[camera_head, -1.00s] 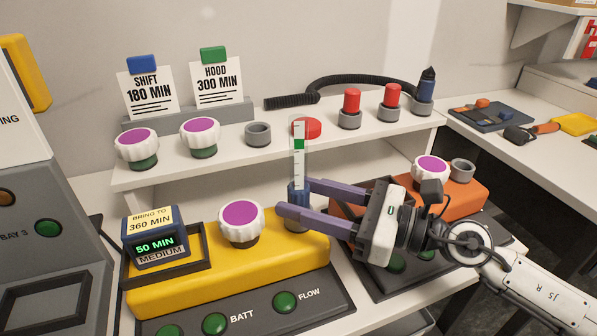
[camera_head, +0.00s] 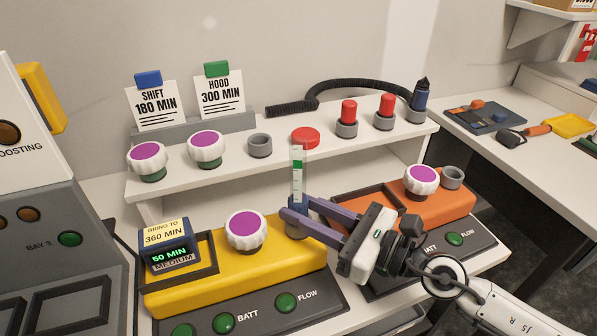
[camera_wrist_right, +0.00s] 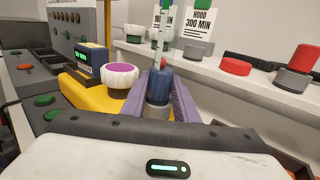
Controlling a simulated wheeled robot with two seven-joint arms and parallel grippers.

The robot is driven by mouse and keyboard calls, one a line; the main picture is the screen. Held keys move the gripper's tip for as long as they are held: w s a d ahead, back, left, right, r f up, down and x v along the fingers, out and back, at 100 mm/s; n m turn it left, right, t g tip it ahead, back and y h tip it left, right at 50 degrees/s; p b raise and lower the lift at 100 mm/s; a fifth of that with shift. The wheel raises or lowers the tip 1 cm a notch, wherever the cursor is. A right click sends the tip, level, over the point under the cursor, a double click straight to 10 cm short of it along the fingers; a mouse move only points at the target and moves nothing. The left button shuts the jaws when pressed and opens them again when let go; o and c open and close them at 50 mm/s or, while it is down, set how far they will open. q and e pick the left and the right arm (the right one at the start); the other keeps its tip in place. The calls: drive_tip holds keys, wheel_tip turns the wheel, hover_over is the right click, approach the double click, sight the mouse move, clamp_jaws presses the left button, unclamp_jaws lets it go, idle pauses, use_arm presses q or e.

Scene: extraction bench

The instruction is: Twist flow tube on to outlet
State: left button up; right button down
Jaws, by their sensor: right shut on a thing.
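The flow tube (camera_head: 297,175) is a clear upright tube with a green mark and a blue base. It stands over the grey outlet at the right end of the yellow unit (camera_head: 190,292). My right gripper (camera_head: 294,208) is shut on the blue base of the tube, its purple fingers on either side. In the right wrist view the blue base (camera_wrist_right: 159,86) sits between the fingers, directly above the grey outlet (camera_wrist_right: 156,112). I cannot tell whether it is fully seated. My left gripper is not in view.
A white and purple knob (camera_head: 246,230) stands just left of the tube. A display reading 50 MIN (camera_head: 170,256) sits further left. The shelf (camera_head: 330,150) behind holds knobs, red-topped pieces and a hose. An orange unit (camera_head: 432,208) is at the right.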

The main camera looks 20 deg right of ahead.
drive_tip(key=shift+r+m+t+h+p, duration=0.3)
drive_tip(key=shift+r+m+h+p, duration=0.1)
drive_tip(key=shift+p, duration=0.2)
drive_tip(key=shift+a+f+b, duration=0.25)
drive_tip(key=shift+f+b, duration=0.15)
drive_tip(key=shift+b, duration=0.15)
drive_tip(key=shift+s+a+t+h+b, duration=0.1)
drive_tip(key=shift+s+t+h+b, duration=0.05)
drive_tip(key=shift+t+h+b, duration=0.15)
drive_tip(key=shift+m+t+h+b, duration=0.3)
drive_tip(key=shift+m+h+b, duration=0.1)
drive_tip(key=shift+m+h, duration=0.1)
drive_tip(key=shift+r+m+h+p, duration=0.15)
drive_tip(key=shift+m+h+p, duration=0.15)
drive_tip(key=shift+r+m+t+h+p, duration=0.1)
drive_tip(key=shift+m+t+h+p, duration=0.25)
drive_tip(key=shift+p, duration=0.25)
drive_tip(key=shift+f+m+h, duration=0.2)
drive_tip(key=shift+m+h, duration=0.05)
drive_tip(key=shift+h, duration=0.2)
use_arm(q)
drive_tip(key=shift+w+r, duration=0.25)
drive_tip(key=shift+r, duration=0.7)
use_arm(e)
drive_tip(key=shift+f+m+t+h, duration=0.2)
drive_tip(key=shift+m+t+h, duration=0.25)
drive_tip(key=shift+h, duration=0.35)
